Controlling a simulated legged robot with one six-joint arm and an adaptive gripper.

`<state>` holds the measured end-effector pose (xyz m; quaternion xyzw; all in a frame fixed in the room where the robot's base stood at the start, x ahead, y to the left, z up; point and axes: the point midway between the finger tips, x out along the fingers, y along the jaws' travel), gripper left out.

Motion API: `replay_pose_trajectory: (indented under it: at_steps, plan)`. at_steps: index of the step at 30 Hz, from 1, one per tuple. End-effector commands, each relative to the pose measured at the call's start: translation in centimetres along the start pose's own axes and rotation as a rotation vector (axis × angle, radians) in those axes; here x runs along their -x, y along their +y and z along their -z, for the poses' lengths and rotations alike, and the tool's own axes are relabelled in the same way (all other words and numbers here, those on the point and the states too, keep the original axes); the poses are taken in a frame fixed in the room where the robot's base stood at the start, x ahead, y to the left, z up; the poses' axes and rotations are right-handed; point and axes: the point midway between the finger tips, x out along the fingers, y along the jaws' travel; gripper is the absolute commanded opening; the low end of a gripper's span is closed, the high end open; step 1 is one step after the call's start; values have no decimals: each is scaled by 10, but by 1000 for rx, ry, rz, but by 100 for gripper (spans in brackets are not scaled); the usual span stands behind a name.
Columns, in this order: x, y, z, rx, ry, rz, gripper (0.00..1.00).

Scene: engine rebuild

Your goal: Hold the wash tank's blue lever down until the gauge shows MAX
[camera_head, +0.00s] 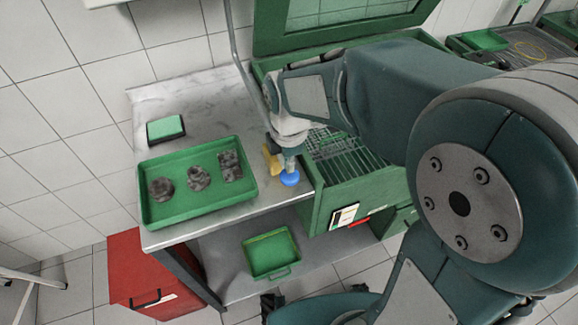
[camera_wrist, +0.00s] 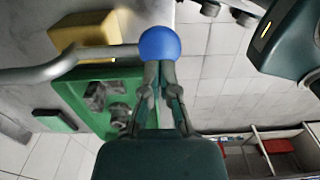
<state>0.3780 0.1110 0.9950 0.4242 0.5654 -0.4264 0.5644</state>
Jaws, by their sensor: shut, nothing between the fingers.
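The green wash tank (camera_head: 375,192) stands right of the metal bench, its lid (camera_head: 330,32) raised and a wire rack (camera_head: 340,152) inside. The lever's blue ball knob (camera_head: 290,179) is at the bench's right edge beside the tank. It also shows in the wrist view (camera_wrist: 160,44) at the end of a grey bar (camera_wrist: 80,62). My gripper (camera_head: 290,163) is shut and empty, its fingertips (camera_wrist: 160,68) right at the knob; whether they touch it I cannot tell.
A yellow block (camera_head: 271,158) sits close beside my gripper. A green tray (camera_head: 160,215) with several dark metal parts and a green-topped pad (camera_head: 166,129) are on the bench. A green bin (camera_head: 270,253) is on the lower shelf, and a red box (camera_head: 125,265) stands at left.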

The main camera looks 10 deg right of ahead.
Motion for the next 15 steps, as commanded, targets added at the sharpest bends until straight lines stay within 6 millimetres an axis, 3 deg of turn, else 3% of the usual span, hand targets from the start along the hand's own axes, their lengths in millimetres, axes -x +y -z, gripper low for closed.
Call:
replay_pose_trajectory:
  at_steps: [6, 15]
  plan:
    - [-17, 0, 0, 0, 0, 0, 0]
    - [-18, 0, 0, 0, 0, -1, 0]
